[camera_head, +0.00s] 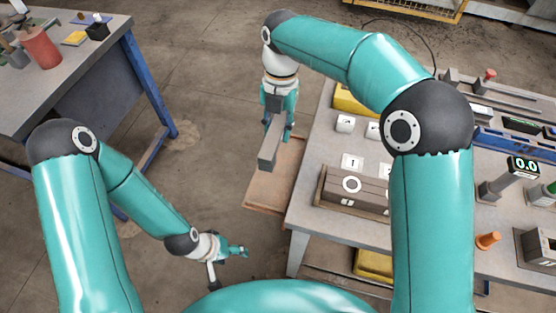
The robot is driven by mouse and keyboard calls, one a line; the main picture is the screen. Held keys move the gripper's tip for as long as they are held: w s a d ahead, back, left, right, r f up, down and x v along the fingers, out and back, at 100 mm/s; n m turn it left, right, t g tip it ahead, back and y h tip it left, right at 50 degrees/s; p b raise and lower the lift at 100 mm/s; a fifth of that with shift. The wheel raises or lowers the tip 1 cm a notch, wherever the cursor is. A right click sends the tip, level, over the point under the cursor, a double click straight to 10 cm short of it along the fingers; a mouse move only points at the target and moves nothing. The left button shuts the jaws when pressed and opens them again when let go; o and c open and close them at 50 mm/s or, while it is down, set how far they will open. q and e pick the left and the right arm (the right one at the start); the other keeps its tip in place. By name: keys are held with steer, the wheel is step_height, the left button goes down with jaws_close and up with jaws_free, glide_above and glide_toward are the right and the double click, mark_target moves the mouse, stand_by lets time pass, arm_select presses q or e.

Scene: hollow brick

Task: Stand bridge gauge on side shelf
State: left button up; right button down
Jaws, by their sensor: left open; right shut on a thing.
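A grey-brown bar-shaped block (270,148), which looks like the bridge gauge, is held by my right gripper (281,118). The gripper is shut on it, and its teal fingers partly hide the bar. The bar appears over the far part of the side shelf (262,192), a brown board at the left edge of the workbench. I cannot tell whether the bar touches the shelf. My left gripper (238,252) is open and empty, low in front of the bench's near left corner.
The workbench (310,215) carries a brown box (352,195) with a ring mark, small white blocks (345,123), a 0.0 display (524,167) and an orange cone (487,240). Another table (75,75) with a red cylinder (40,47) stands at left. Floor between them is clear.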

glide_above(277, 172)
steer(key=f, duration=0.6)
steer(key=w+f, duration=0.1)
steer(key=f, duration=0.3)
steer(key=shift+d+p, duration=0.15)
steer(key=shift+p, duration=0.25)
step_height(277, 172, down, 4)
steer(key=shift+s+r+p, duration=0.1)
steer(key=shift+p, duration=0.2)
steer(key=shift+f, duration=0.4)
steer(key=shift+f, duration=0.1)
steer(key=c, duration=0.8)
jaws_free()
steer(key=shift+c, duration=0.2)
steer(key=shift+r, duration=0.2)
